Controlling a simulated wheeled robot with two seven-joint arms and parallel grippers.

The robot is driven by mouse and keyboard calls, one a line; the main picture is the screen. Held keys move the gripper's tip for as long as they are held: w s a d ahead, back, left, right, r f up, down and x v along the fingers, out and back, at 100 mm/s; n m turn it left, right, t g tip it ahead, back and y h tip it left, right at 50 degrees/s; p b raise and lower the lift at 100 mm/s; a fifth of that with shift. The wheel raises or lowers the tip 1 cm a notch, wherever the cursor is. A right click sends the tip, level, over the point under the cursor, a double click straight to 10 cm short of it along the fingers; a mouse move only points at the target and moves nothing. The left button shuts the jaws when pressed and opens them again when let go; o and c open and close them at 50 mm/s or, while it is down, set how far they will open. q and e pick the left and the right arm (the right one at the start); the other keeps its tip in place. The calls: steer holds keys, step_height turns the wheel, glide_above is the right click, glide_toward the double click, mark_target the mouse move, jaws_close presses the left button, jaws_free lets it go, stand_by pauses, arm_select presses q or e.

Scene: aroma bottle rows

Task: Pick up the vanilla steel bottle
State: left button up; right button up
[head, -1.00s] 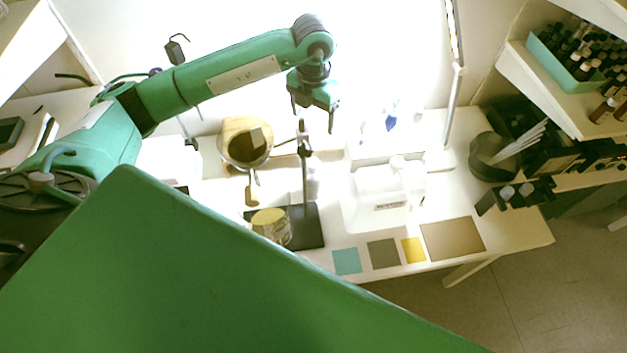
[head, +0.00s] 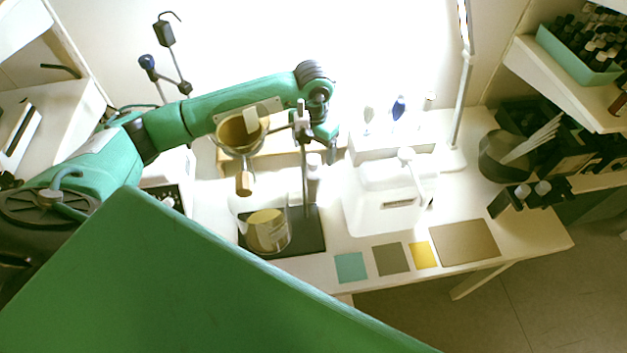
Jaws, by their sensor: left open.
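A small pale bottle (head: 314,170), greyish with a lighter top, stands behind the stand rod on the bench. It may be the vanilla steel bottle, but I cannot read any label. My left gripper (head: 327,150) points down just above and behind this bottle, open, with nothing seen between its fingers. The stand's clamp partly hides it, and I cannot tell whether it touches the bottle. My right gripper is not in view.
A rod stand on a dark base (head: 313,240) carries a funnel (head: 240,132) over a glass beaker (head: 267,232). A white translucent tub (head: 385,210) is to the right. Coloured cards, including a yellow card (head: 423,255), lie along the front edge. A lamp (head: 461,100) stands behind.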

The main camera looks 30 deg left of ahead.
mark_target(314, 159)
arm_select(q)
step_height(314, 159, down, 4)
steer(key=shift+r, duration=0.25)
steer(key=shift+f+p, duration=0.55)
steer(key=shift+p, duration=0.1)
step_height(314, 159, down, 4)
steer(key=shift+w+a+r+p, duration=0.1)
steer(key=shift+w+r+p, duration=0.1)
steer(key=shift+p, duration=0.5)
steer(key=shift+f, duration=0.45)
steer(key=shift+c, duration=0.5)
steer(key=c, duration=1.6)
steer(key=shift+o, duration=0.2)
steer(key=shift+r, duration=0.1)
